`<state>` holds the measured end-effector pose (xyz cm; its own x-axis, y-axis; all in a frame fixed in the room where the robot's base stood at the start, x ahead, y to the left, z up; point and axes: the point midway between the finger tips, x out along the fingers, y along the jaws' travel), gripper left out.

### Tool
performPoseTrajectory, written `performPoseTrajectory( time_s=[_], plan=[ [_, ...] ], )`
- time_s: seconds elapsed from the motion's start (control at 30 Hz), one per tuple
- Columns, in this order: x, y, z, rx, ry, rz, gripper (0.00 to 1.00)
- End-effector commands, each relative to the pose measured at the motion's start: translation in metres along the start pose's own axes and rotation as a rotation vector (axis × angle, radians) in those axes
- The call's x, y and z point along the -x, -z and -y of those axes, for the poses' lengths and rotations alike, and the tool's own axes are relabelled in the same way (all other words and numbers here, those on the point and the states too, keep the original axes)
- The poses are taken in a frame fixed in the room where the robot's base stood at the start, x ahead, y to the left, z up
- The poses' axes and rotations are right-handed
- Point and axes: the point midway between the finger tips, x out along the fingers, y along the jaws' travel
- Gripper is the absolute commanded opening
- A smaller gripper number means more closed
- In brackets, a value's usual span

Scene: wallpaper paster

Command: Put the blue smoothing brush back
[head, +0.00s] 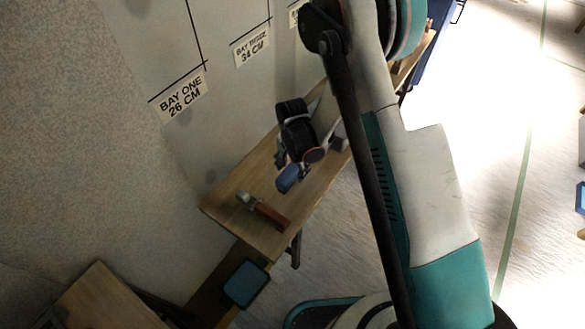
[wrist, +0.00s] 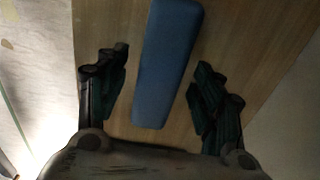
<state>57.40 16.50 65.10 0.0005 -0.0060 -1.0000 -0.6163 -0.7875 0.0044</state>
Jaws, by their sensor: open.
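The blue smoothing brush (wrist: 166,65) shows as a long blue block on the wooden bench in the wrist view. In the head view its blue end (head: 289,178) shows on the bench just below my gripper (head: 287,160). My gripper is open. In the wrist view its two dark fingers (wrist: 162,70) stand on either side of the brush, with visible gaps between them and it. Any bristles are hidden.
The narrow wooden bench (head: 225,204) runs along the wall. A tool with a brown handle (head: 268,212) lies near its front end. A blue-topped object (head: 246,283) stands below that end. Wall labels read "BAY ONE 26 CM" (head: 180,96) and "34 CM" (head: 251,48).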

Motion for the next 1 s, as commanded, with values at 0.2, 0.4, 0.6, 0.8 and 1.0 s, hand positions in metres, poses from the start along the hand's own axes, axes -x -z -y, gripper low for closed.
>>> performPoseTrajectory(
  time_s=[0.2, 0.4, 0.6, 0.8, 1.0],
  plan=[
    [0.036, 0.0, 0.0, 0.0, 0.0, 0.0, 0.61],
    [0.074, 0.0, 0.0, 0.0, 0.0, 0.0, 0.61],
    [0.1, 0.0, 0.0, 0.0, 0.0, 0.0, 0.61],
    [0.111, 0.0, 0.0, 0.0, 0.0, 0.0, 0.61],
    [0.111, 0.0, 0.0, 0.0, 0.0, 0.0, 0.61]
  ],
)
